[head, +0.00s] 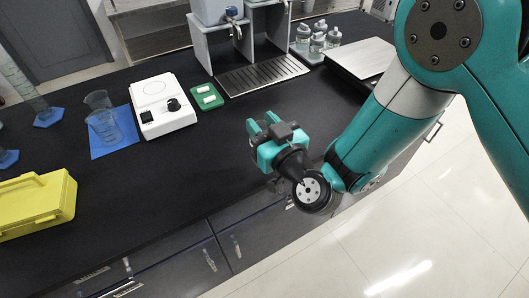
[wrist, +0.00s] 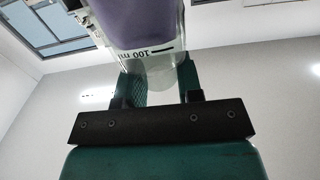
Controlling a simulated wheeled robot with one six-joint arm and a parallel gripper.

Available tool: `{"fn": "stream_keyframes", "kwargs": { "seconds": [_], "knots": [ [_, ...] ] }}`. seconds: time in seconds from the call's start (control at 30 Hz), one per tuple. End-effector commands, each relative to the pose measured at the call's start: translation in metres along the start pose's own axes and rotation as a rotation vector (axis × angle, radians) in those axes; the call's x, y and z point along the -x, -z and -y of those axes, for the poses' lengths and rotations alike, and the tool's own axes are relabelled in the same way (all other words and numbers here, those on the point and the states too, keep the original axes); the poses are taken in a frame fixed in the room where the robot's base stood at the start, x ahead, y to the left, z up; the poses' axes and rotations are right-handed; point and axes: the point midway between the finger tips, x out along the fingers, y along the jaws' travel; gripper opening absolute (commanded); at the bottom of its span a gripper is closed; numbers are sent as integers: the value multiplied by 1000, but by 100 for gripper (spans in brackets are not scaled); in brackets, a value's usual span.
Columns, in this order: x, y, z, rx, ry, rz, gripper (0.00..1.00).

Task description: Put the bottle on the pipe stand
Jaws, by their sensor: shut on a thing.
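My gripper (head: 263,124) is low over the front edge of the black bench in the head view. In the wrist view its fingers (wrist: 160,88) are shut on a clear vessel with purple contents and a "100 ml" mark, which I take for the bottle (wrist: 145,30). Its upper part runs out of the frame. In the head view the bottle cannot be made out at the gripper. I cannot pick out a pipe stand for certain in either view.
A white hotplate (head: 160,104), a green tray (head: 207,98), beakers (head: 103,122) on a blue mat and a yellow case (head: 36,203) stand on the bench. Grey stands (head: 201,45) with a tapped container (head: 217,10) and small bottles (head: 318,42) are behind. The bench front-centre is clear.

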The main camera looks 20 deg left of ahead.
Motion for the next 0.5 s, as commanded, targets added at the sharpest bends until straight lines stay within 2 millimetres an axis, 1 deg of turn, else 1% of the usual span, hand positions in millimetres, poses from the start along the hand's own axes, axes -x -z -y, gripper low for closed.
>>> {"fn": "stream_keyframes", "kwargs": {
  "seconds": [0.1, 0.3, 0.4, 0.5],
  "knots": [
    [0, -10, 0, 0, 0, -1, 0],
    [0, -42, 0, 2, 1, 1, 0],
    [0, -48, 0, 0, 0, -1, 0],
    [0, -47, 0, 1, -1, -2, 0]
  ]
}}
